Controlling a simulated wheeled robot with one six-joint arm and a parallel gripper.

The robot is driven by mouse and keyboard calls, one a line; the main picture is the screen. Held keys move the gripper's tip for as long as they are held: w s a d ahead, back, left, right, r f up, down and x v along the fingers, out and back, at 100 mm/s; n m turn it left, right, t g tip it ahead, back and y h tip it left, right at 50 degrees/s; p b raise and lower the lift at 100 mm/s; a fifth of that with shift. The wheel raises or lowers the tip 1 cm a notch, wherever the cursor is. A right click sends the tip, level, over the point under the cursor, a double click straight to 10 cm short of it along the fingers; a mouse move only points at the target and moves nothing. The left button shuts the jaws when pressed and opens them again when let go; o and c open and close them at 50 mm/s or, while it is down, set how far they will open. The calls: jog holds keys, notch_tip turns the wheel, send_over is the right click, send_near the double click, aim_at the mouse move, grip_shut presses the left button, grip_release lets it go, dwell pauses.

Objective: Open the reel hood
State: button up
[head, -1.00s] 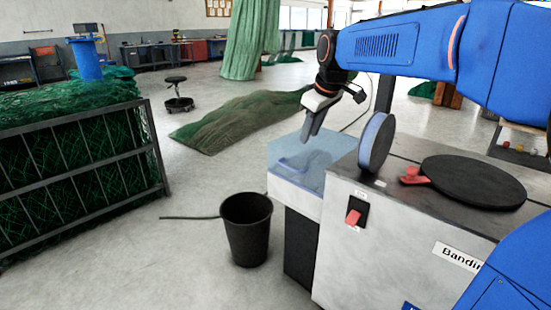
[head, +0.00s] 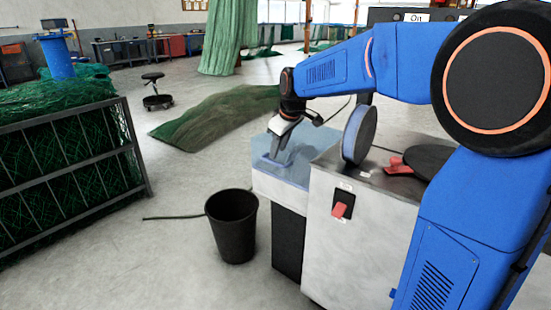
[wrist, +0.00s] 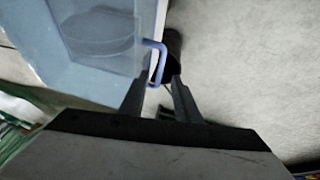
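The reel hood (head: 262,148) is a translucent blue cover at the left end of the grey banding machine (head: 352,235). It looks shut. In the wrist view the hood (wrist: 60,55) fills the upper left, and a round reel (wrist: 100,35) shows dimly through it. Its blue bar handle (wrist: 161,58) sticks out at the hood's edge. My gripper (wrist: 158,82) is open, with its two dark fingers apart. The handle lies just ahead of and partly between the fingertips; I cannot tell whether they touch. In the head view my gripper (head: 274,153) points down at the hood, and the handle is mostly hidden.
A blue-grey disc (head: 359,135) stands upright on the machine top, beside a red lever (head: 398,166) and a dark round plate (head: 428,160). A red switch (head: 339,210) is on the front. A black bin (head: 232,228) stands on the floor left of the machine.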

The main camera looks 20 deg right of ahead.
aim_at(276, 163)
jog(key=shift+x, duration=2.75)
grip_shut()
